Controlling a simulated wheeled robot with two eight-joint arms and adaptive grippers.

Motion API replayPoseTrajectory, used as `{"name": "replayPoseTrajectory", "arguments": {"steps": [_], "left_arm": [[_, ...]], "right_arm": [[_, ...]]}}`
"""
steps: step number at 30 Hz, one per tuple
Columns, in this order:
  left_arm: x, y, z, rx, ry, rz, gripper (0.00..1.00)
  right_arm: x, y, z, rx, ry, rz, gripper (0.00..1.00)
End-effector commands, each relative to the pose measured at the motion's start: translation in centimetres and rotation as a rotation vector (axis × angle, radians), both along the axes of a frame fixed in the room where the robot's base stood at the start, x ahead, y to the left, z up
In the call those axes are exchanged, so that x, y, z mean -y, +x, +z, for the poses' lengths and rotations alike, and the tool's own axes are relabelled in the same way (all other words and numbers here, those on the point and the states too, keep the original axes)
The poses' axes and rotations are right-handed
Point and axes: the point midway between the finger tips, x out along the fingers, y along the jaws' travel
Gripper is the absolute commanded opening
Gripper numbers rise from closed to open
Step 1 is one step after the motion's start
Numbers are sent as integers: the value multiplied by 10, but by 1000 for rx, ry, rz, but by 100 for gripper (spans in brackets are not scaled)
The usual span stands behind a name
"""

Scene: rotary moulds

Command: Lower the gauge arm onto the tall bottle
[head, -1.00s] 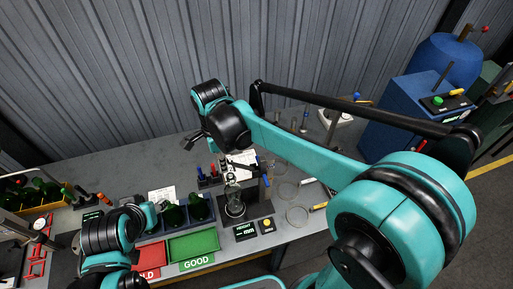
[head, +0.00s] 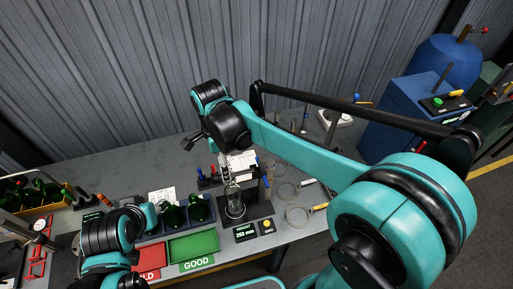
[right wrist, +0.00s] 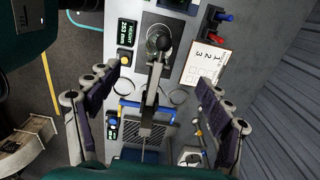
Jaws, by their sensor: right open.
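The tall clear bottle (head: 234,203) stands upright on the gauge's dark base in the head view. The right wrist view looks down on its round dark top (right wrist: 159,38). The gauge arm (right wrist: 151,90) reaches across to the bottle's top and appears to rest on it. The height display (head: 245,232) is lit with a reading that looks like 253 mm; it also shows in the right wrist view (right wrist: 126,34). My right gripper (right wrist: 158,80) is open and empty, its fingers apart on either side above the gauge arm. My left gripper is not visible; only its arm shows.
A green GOOD tray (head: 193,246) and a red tray (head: 147,258) lie at the table's front. Dark green bottles (head: 174,216) stand in a rack left of the gauge. Ring gauges (head: 297,216) lie to its right. A blue machine (head: 405,110) stands at the right.

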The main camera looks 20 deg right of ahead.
Motion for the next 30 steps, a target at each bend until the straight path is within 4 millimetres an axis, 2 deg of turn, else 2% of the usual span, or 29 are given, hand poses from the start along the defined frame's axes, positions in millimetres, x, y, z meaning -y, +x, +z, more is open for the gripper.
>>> {"name": "replayPoseTrajectory", "arguments": {"steps": [22,30], "left_arm": [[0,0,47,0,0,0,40],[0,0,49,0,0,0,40]], "right_arm": [[0,0,64,0,0,0,79],[0,0,67,0,0,0,79]]}}
